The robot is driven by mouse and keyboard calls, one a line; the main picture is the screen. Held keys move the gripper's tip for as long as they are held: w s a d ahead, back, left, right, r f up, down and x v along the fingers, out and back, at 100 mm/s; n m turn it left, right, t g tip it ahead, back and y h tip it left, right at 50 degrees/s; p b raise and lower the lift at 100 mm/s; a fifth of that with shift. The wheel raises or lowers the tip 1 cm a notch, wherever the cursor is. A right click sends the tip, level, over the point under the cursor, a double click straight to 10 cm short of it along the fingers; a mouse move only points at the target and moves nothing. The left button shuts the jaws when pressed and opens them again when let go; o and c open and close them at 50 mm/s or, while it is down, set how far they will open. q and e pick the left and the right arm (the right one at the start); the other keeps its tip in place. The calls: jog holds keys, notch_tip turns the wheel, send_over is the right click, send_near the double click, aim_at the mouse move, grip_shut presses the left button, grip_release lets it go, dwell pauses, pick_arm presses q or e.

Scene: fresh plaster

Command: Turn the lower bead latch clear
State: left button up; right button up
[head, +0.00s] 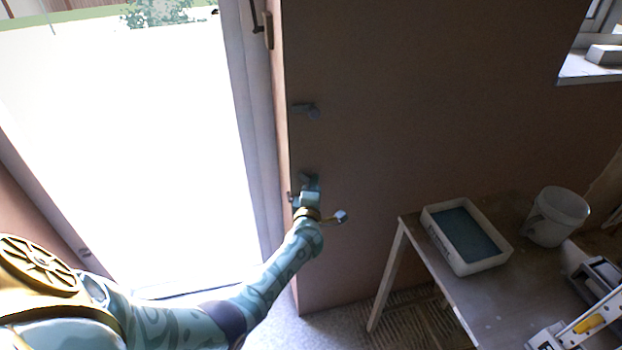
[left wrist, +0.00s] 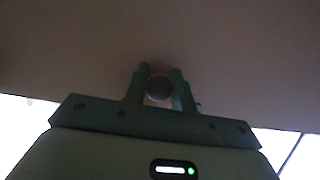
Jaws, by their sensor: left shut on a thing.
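The lower bead latch (head: 304,179) is a small grey piece on the edge strip of the brown wall, beside the bright opening. My left gripper (head: 311,183) reaches it from below and covers much of it. In the left wrist view, the fingers of my left gripper (left wrist: 159,90) are shut on the round grey end of the latch (left wrist: 158,87), one finger on each side. The latch's exact angle is hidden. A similar upper latch (head: 306,110) sits higher on the same edge, pointing right. My right gripper is not in view.
A table (head: 484,300) stands at the right with a white tray (head: 477,262) of blue-grey content, a white bucket (head: 556,216) and tools near its right edge. The bright opening (head: 130,150) lies left of the wall edge. The wall around the latches is bare.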

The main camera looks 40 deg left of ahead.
pick_arm(q)
jog(key=m+p, duration=0.1)
jog(key=m+g+p, duration=0.1)
jog(key=p, duration=0.1)
jog(key=m+p, duration=0.1)
jog(key=m, duration=0.1)
jog(key=shift+r+g, duration=0.25)
jog(key=shift+g, duration=0.05)
jog(key=shift+f+m+g+p, duration=0.15)
jog(key=shift+m+g+p, duration=0.35)
jog(key=shift+m+p, duration=0.35)
jog(key=shift+f+m+g+p, duration=0.1)
jog(key=shift+m+g+p, duration=0.25)
jog(key=shift+m, duration=0.3)
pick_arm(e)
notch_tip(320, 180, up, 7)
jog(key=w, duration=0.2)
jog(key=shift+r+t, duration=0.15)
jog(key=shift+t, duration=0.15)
pick_arm(q)
jog(key=shift+f, duration=0.1)
jog(key=o, duration=1)
jog(key=shift+c, duration=0.2)
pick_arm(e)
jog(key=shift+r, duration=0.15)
